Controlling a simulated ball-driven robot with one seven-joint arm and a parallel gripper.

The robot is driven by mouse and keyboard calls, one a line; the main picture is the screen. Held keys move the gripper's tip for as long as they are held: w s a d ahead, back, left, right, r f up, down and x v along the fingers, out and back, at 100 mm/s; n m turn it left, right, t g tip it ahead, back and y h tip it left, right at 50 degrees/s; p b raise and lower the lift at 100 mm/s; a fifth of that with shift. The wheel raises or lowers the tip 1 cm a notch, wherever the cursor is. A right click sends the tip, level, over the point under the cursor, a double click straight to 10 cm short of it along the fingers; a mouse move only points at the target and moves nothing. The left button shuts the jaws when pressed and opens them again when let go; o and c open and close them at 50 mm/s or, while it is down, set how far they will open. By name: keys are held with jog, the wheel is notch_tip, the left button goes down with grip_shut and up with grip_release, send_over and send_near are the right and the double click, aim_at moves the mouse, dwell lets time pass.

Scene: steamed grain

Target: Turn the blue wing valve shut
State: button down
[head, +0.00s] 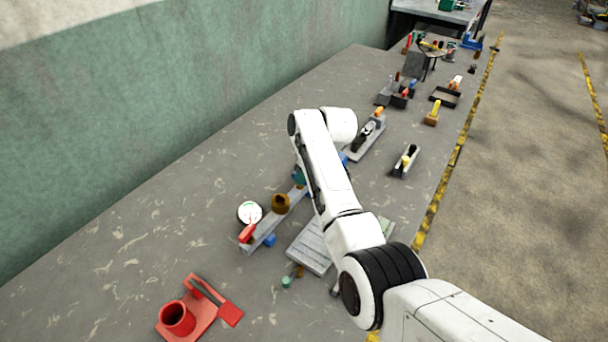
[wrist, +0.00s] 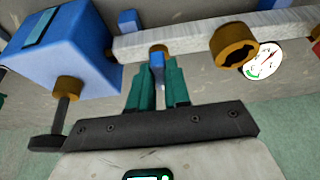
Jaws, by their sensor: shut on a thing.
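In the wrist view, the blue wing valve (wrist: 157,61) shows as a small blue piece under a brass fitting on a pale grey bar (wrist: 190,35). My gripper (wrist: 158,70) has teal fingers shut on this blue piece from both sides. The fingers hide most of the wing, so its exact angle cannot be told. In the head view, the same bar (head: 268,229) lies on the grey surface. My arm covers the valve there, and only a bit of teal finger (head: 298,177) shows beside the arm.
A large blue block (wrist: 65,45) with a brass fitting and dark handle stands close left of my fingers. A brass ring (wrist: 232,46) and white gauge (wrist: 265,60) are at right. A red cup (head: 177,318) stands front left. The surface by the green wall is clear.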

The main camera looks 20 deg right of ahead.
dwell(0.4)
jog(key=c, duration=1.1)
grip_release()
jog(key=b+v, duration=0.1)
jog(key=v, duration=0.9)
jog(key=shift+r, duration=0.4)
jog(key=shift+s, duration=0.1)
